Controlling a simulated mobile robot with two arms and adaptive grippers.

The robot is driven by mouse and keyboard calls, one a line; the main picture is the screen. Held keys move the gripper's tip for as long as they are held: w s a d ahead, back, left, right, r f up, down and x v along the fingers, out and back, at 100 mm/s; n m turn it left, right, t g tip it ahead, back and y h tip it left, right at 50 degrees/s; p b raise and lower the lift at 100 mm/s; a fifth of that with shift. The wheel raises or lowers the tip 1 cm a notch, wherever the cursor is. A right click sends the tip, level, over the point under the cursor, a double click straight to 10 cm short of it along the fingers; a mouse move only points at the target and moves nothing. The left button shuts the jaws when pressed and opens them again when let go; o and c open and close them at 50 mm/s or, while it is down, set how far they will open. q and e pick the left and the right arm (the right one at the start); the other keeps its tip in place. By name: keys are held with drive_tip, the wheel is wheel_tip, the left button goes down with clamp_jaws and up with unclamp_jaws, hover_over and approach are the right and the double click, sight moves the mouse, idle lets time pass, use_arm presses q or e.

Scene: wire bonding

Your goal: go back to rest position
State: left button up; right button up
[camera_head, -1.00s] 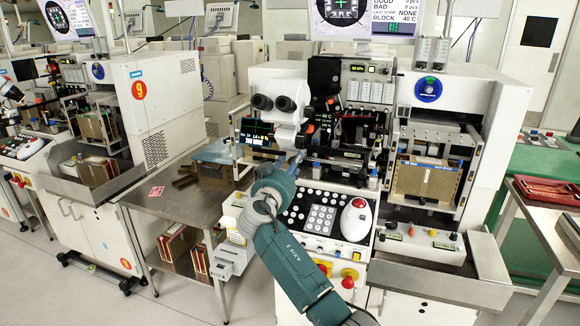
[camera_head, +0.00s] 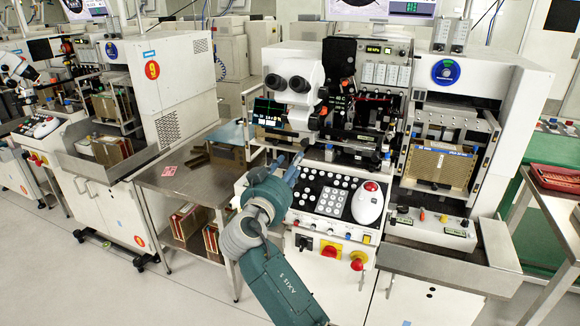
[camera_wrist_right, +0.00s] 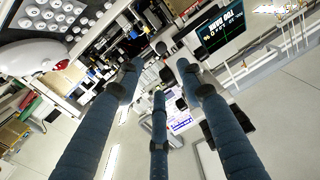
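My right gripper (camera_head: 299,160) reaches up in the head view to just in front of the wire bonding machine (camera_head: 302,75), near its microscope. In the right wrist view my right gripper (camera_wrist_right: 163,85) has its blue-grey fingers spread apart, with nothing between them. The machine's control panel (camera_head: 333,196) lies just right of the gripper and below its fingertips in the head view. The white mouse-like knob (camera_head: 368,204) is on that panel; it also shows at the upper left of the right wrist view (camera_wrist_right: 35,58). My left gripper is in neither view.
Another bonding machine (camera_head: 160,95) marked 9 is further left. A gold magazine (camera_head: 440,167) sits in the right bay. A red tray (camera_head: 556,178) is at the far right. Floor is clear at front left.

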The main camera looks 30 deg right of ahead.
idle(0.3)
drive_tip(key=a+f+n+g+y, duration=0.1)
drive_tip(key=a+f+n+y, duration=0.2)
drive_tip(key=f, duration=1)
drive_tip(key=a+f+n+y, duration=0.1)
drive_tip(key=f+n+y, duration=0.25)
drive_tip(key=f, duration=0.95)
drive_tip(key=s+a+f+n+g+y, duration=0.1)
drive_tip(key=s+a+f+n+g, duration=0.1)
drive_tip(key=s+f, duration=0.7)
drive_tip(key=s+a+f+n+g+y, duration=0.15)
drive_tip(key=s+f, duration=0.25)
drive_tip(key=f, duration=0.9)
drive_tip(key=s+a+f+n+g+y, duration=0.1)
drive_tip(key=s+a+f+n+y, duration=0.1)
drive_tip(key=s+f, duration=0.65)
drive_tip(key=s+f+g, duration=0.2)
drive_tip(key=s+f, duration=0.4)
drive_tip(key=s, duration=0.6)
drive_tip(key=s+f+n+g+y, duration=0.1)
drive_tip(key=s+f, duration=0.5)
drive_tip(key=s, duration=0.7)
drive_tip(key=s+f+g+y, duration=0.1)
drive_tip(key=s+f, duration=0.5)
drive_tip(key=s, duration=0.7)
drive_tip(key=shift+s+a+f+n+g, duration=0.2)
drive_tip(key=shift+f+n+g, duration=0.1)
drive_tip(key=shift+g, duration=0.55)
